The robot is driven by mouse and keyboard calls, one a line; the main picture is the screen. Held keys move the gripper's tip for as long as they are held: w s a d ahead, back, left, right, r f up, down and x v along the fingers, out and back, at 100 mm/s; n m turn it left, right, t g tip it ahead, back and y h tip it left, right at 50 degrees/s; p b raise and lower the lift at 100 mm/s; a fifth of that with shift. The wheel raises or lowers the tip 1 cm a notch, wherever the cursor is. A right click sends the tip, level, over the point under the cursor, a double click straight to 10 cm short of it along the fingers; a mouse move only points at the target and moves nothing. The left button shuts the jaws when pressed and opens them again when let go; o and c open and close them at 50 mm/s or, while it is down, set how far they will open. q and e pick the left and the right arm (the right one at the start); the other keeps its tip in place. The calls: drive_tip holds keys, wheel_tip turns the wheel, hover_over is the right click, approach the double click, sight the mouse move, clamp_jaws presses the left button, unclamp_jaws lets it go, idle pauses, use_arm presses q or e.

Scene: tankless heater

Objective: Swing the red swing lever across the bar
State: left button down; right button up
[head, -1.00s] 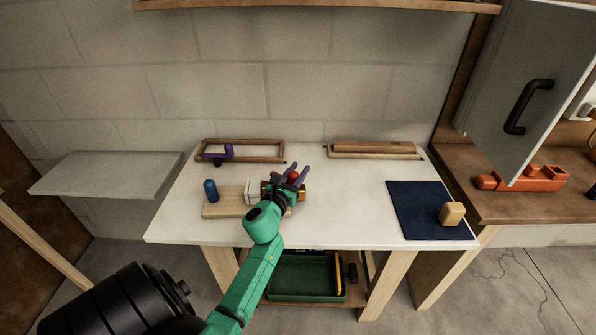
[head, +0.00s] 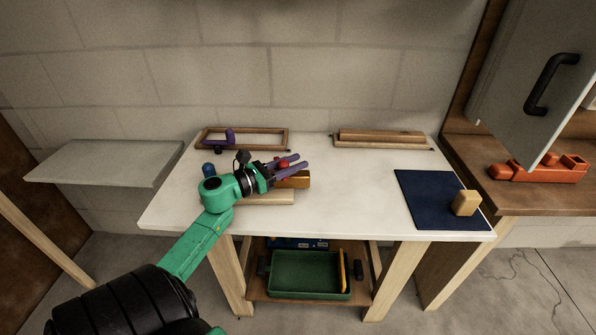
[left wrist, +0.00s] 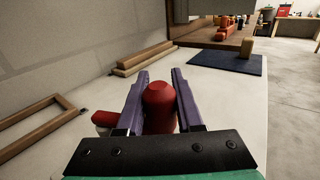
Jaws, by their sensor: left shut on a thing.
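The red swing lever (left wrist: 160,105) shows in the left wrist view as an upright, round-topped red knob between my purple fingers. A second red part (left wrist: 104,117) shows beside it to the left. My left gripper (head: 302,160) is shut on the red lever, with its fingertips reaching past it to the right. In the head view a bit of the lever's red (head: 284,168) shows by the fingers, above a brass-coloured block (head: 297,181) on a wooden board (head: 270,198). My gripper and wrist hide most of the lever and board, and I cannot make out the bar clearly. My right gripper is out of view.
A blue peg (head: 208,168) stands left of my wrist. Behind are a wooden frame (head: 265,130) with a purple piece (head: 230,136) and a long wooden rail (head: 380,138). A navy mat (head: 425,195) with a tan block (head: 466,203) lies right. The white tabletop (head: 350,190) between is clear.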

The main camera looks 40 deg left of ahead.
use_arm(q)
drive_tip(key=shift+s+a+f+m+g+h+b, duration=0.1)
drive_tip(key=shift+s+m+g+h+b, duration=0.25)
drive_tip(key=shift+h+b, duration=0.3)
drive_tip(key=shift+s+a+f+m+g+h+b, duration=0.1)
drive_tip(key=shift+m+h+b, duration=0.35)
drive_tip(key=shift+h+b, duration=0.15)
drive_tip(key=shift+s+r+m+g+h+b, duration=0.2)
drive_tip(key=shift+m+g+h+b, duration=0.05)
drive_tip(key=shift+m+h+b, duration=0.1)
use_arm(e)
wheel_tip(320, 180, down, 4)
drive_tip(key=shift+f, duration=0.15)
use_arm(q)
drive_tip(key=c, duration=0.5)
unclamp_jaws()
drive_tip(key=shift+c, duration=0.2)
drive_tip(key=b+v, duration=0.2)
drive_tip(key=v, duration=1.2)
drive_tip(key=shift+s+a, duration=0.15)
drive_tip(key=shift+s, duration=0.1)
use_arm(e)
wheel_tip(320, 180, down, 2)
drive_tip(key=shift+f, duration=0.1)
